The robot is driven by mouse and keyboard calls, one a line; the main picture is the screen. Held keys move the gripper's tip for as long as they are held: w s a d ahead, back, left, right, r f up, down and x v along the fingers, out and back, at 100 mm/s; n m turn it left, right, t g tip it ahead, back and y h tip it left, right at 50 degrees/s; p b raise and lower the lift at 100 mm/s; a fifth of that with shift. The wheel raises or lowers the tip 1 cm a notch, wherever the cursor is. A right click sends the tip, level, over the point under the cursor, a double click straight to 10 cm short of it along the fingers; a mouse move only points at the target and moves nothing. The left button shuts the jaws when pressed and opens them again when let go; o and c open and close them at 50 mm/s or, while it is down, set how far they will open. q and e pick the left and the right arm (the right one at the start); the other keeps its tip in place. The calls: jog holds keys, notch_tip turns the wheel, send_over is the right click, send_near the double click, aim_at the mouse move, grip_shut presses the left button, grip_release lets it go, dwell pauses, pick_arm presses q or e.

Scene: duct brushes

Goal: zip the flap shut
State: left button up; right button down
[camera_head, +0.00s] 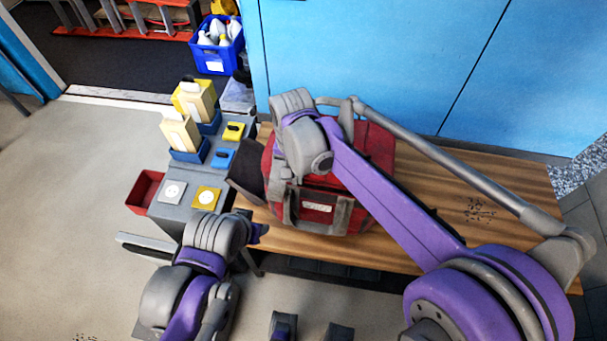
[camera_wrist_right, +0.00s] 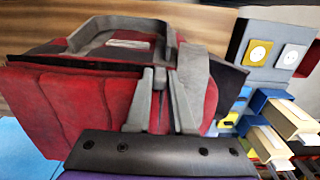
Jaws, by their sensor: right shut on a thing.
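A red bag (camera_head: 345,190) with grey straps and a pale label stands on the wooden bench. A dark flap (camera_head: 247,172) sticks out at its left end; a dark panel also shows in the right wrist view (camera_wrist_right: 228,82). My right gripper (camera_wrist_right: 161,82) is over the bag's top, its fingers close together on a small piece there, apparently the zip pull, mostly hidden between the fingertips. In the head view my right wrist covers this spot. My left arm is low at the left, its gripper (camera_head: 258,233) near the bench's front edge, apart from the bag; its fingers are unclear.
Left of the bag, a grey stand (camera_head: 195,182) carries socket plates, blue and yellow blocks and cream boxes. A red bin (camera_head: 146,190) hangs at its left.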

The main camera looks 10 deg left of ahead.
jog(key=shift+a, duration=0.1)
jog(key=c, duration=0.8)
grip_release()
jog(key=shift+r, duration=0.1)
notch_tip(320, 180, up, 11)
jog(key=shift+f+p, duration=0.15)
jog(key=shift+p, duration=0.15)
